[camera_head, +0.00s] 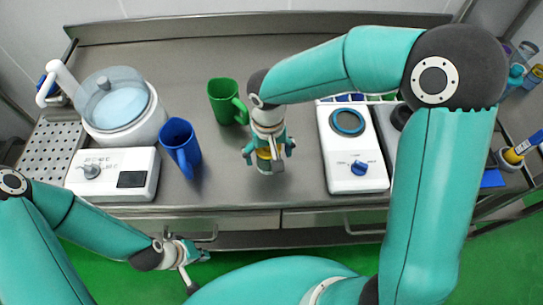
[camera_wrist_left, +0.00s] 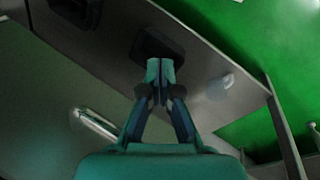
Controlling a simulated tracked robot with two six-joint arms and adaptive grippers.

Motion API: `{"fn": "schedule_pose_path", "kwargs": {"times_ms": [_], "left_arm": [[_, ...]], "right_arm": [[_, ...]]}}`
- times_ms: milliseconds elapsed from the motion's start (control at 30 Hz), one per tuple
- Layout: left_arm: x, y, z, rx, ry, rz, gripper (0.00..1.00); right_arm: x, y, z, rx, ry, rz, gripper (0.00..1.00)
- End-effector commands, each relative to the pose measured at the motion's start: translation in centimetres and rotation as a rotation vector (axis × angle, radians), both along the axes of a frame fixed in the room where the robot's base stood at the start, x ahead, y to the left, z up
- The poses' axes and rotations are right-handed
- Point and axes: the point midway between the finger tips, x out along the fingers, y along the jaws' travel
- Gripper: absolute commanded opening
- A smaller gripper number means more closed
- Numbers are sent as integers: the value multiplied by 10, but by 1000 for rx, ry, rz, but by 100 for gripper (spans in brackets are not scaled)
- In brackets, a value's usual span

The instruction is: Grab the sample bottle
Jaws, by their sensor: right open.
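My right gripper (camera_head: 268,152) is over the front middle of the steel counter, pointing down with its fingers spread. A small yellow-banded object (camera_head: 263,155), possibly the sample bottle, shows between the fingers; the gripper hides most of it, and I cannot tell whether they touch it. My left gripper (camera_head: 190,252) is low in front of the counter, away from the objects on top. In the left wrist view its fingertips (camera_wrist_left: 160,72) are together, with nothing seen between them.
A green mug (camera_head: 223,101) stands left of my right gripper, and a blue mug (camera_head: 180,147) farther left. A water bath (camera_head: 112,175) is at the left. A white device with a blue knob (camera_head: 345,173) stands right. Several bottles (camera_head: 516,76) are at the far right.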

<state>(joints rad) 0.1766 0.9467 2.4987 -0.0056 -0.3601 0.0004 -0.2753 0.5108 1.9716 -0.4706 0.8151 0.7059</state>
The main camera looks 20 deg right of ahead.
Motion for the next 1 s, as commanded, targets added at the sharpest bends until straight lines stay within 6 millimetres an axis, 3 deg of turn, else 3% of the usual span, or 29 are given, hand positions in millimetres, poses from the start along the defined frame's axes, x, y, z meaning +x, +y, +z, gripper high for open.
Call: {"fn": "schedule_pose_path", "kwargs": {"times_ms": [100, 400, 500, 833, 1000], "left_arm": [[0, 0, 0, 0, 0, 0, 0], [0, 0, 0, 0, 0, 0, 0], [0, 0, 0, 0, 0, 0, 0], [0, 0, 0, 0, 0, 0, 0], [0, 0, -1, 0, 0, 0, 0]], "right_arm": [[0, 0, 0, 0, 0, 0, 86], [0, 0, 1, 0, 0, 0, 36], [0, 0, 1, 0, 0, 0, 24], [0, 0, 4, 0, -1, 0, 23], [1, 0, 16, 1, -4, -1, 23]]}}
